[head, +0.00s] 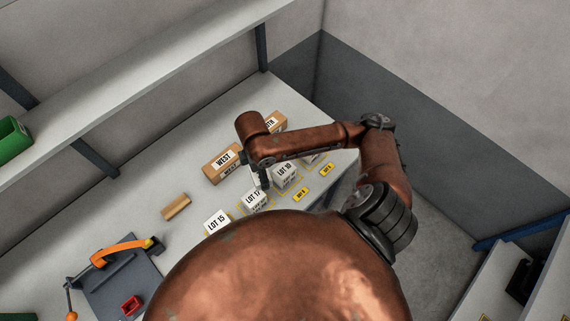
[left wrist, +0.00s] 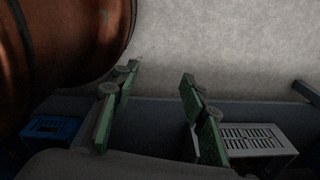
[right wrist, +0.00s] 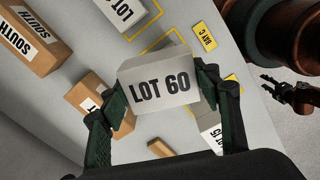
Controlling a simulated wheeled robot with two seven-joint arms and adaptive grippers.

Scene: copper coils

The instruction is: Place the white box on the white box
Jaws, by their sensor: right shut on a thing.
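In the right wrist view my right gripper (right wrist: 162,90) is shut on a white box (right wrist: 160,88) marked LOT 60, with one finger on each side of it. In the head view my right gripper (head: 263,180) is above the table among the white boxes, and its arm partly hides the held box. My left gripper (left wrist: 158,85) is open and empty in the left wrist view, away from the boxes.
Cardboard boxes, one marked WEST (head: 222,163), stand behind the white boxes. A small brown block (head: 175,207) lies on the table (head: 155,175). Yellow labels (head: 327,169) mark the near edge. An orange-handled tool (head: 125,250) is at lower left. A shelf (head: 150,65) runs above.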

